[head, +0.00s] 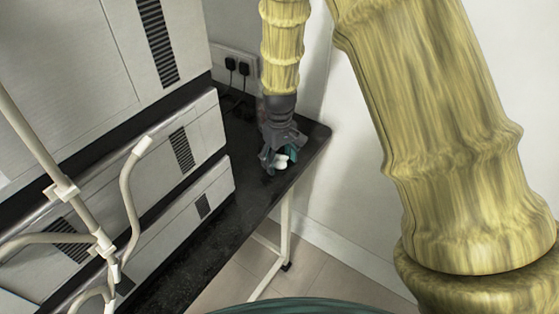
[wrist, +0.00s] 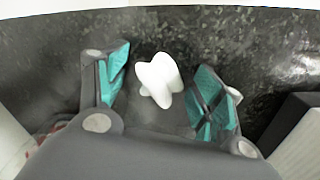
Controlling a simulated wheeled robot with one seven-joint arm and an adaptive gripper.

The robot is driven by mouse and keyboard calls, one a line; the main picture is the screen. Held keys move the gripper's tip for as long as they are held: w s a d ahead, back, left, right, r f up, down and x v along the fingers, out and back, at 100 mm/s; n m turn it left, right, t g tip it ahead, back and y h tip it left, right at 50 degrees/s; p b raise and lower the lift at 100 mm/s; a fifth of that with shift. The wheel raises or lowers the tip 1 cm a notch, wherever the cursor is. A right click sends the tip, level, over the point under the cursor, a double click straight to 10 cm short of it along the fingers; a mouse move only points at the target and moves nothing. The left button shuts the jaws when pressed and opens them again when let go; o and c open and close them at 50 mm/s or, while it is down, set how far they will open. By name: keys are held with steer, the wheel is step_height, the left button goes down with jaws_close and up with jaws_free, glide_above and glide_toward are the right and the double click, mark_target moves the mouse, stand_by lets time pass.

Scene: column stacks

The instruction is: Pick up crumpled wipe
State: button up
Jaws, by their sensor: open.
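The crumpled wipe (head: 281,161) is a small white lump on the black bench top near its right end in the head view. In the wrist view the wipe (wrist: 159,80) lies between the two teal-padded fingers, with a gap on either side. My gripper (head: 279,160) is open and points down over the wipe. In the wrist view my gripper (wrist: 165,90) has its fingers spread to the left and right of it. Part of the wipe is hidden by a finger in the head view.
Stacked white instrument units (head: 180,150) with black vents stand along the left of the black bench (head: 230,228). A wall socket (head: 235,70) with two black plugs is behind. Pale tubing (head: 130,195) stands in the left foreground. The bench's right edge is close to my gripper.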

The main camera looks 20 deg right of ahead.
steer(key=c, duration=0.8)
steer(key=shift+r, duration=0.15)
